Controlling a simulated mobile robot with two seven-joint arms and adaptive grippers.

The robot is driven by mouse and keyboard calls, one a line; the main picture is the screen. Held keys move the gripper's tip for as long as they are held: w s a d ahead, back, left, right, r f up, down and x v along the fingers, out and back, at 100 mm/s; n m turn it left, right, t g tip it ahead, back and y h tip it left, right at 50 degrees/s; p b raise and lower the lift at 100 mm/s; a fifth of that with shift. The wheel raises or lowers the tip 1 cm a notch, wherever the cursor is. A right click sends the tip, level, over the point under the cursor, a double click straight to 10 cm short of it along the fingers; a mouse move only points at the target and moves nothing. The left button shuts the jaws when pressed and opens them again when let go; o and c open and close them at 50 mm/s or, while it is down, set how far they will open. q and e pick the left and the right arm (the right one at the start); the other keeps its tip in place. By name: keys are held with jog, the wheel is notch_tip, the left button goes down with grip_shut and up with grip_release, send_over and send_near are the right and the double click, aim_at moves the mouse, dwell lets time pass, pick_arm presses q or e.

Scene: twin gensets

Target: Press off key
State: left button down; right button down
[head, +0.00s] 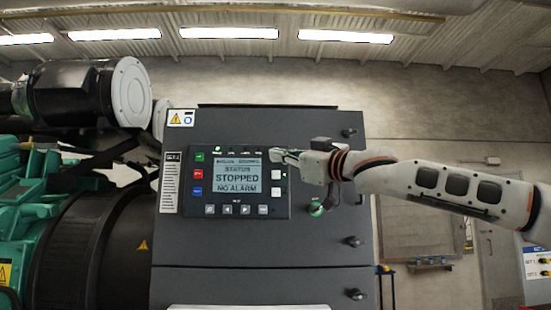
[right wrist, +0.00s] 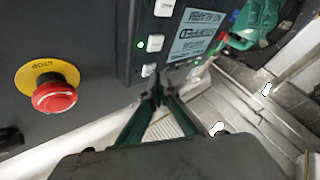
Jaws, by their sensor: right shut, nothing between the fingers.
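The dark control panel (head: 237,205) is on the grey cabinet front. Its lit screen (head: 237,176) reads STATUS, STOPPED, NO ALARM. A green key (head: 199,157), a red key (head: 198,174) and a blue key (head: 197,190) are left of the screen. Pale keys stand on the right, including one with a lit green lamp beside it (head: 276,174); it also shows in the right wrist view (right wrist: 155,43). Which key is off, I cannot read. My right gripper (head: 277,154) is shut and empty at the panel's upper right; its fingertips (right wrist: 159,88) hide part of the panel. Contact is unclear.
A red emergency stop (right wrist: 54,95) on a yellow ring sits beside the panel in the right wrist view. A green engine (head: 25,210) and black housing (head: 95,240) stand left of the cabinet (head: 270,125). Open floor lies to the right.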

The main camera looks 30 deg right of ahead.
jog(key=shift+w+d, duration=0.25)
jog(key=shift+w, duration=0.1)
dwell(0.5)
jog(key=shift+s+a, duration=0.5)
jog(key=shift+s, duration=0.3)
jog(key=shift+s+a+b, duration=0.1)
jog(key=shift+s+a, duration=0.4)
jog(key=shift+s, duration=0.35)
jog(key=shift+s+a+b, duration=0.1)
jog(key=shift+s+a, duration=0.45)
jog(key=shift+s, duration=0.25)
jog(key=shift+s+a+b, duration=0.1)
jog(key=shift+s+a, duration=0.4)
jog(key=shift+s, duration=0.35)
